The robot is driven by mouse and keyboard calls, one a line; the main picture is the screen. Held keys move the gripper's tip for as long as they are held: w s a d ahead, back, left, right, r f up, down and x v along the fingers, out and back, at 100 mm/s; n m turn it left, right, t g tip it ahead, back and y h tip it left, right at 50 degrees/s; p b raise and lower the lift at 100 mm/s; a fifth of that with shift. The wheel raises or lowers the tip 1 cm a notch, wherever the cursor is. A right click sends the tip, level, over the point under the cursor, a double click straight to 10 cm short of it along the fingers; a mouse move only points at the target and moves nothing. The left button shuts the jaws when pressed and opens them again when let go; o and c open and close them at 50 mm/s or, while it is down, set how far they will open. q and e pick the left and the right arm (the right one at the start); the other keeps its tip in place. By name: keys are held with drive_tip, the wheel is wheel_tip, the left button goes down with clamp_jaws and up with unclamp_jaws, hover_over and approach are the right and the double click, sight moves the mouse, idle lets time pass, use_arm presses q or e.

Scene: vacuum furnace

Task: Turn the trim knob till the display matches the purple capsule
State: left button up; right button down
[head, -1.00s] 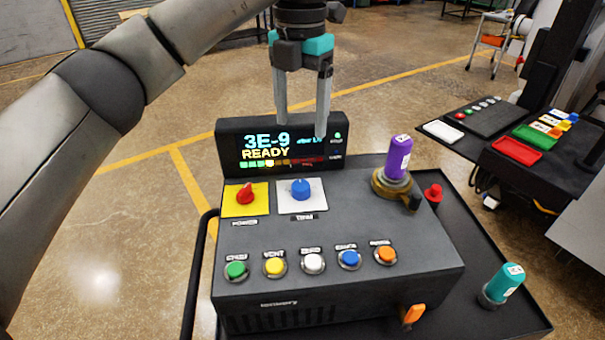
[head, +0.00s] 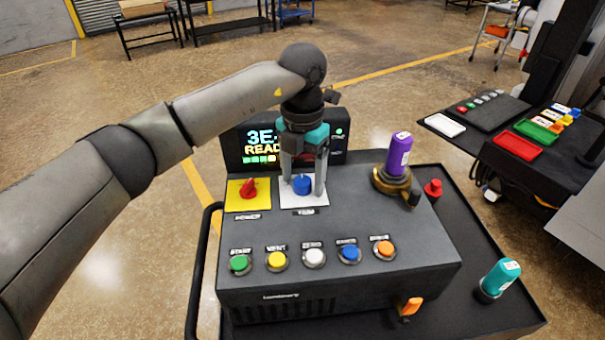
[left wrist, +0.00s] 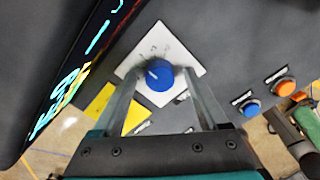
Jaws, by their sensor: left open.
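The blue trim knob (head: 302,185) stands on a white plate on the dark control box. My left gripper (head: 303,190) points down over it, open, with one finger on each side of the knob. In the left wrist view the knob (left wrist: 159,76) sits between the spread fingers, with gaps showing on both sides. The display (head: 258,148) behind is partly hidden by my gripper; "3E-" and "READ" show. The purple capsule (head: 399,153) stands upright in a brass-coloured port at the box's right rear. Its label is too small to read. My right gripper is not in view.
A red knob (head: 249,188) on a yellow plate is just left of the trim plate. Several coloured buttons line the front. A red button (head: 433,188), a teal capsule (head: 499,278) and an orange lever (head: 410,307) are at the right. A side table holds coloured trays.

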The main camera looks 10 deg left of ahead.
use_arm(q)
drive_tip(key=shift+c, duration=0.3)
clamp_jaws()
idle(0.3)
drive_tip(key=shift+m+b, duration=0.85)
drive_tip(key=shift+m, duration=0.15)
drive_tip(key=m+b, duration=0.2)
drive_tip(key=m, duration=0.1)
drive_tip(key=shift+m, duration=0.3)
drive_tip(key=m+b, duration=0.2)
drive_tip(key=m, duration=0.1)
drive_tip(key=shift+m+b, duration=0.45)
drive_tip(key=shift+m, duration=1.25)
drive_tip(key=shift+r, duration=0.1)
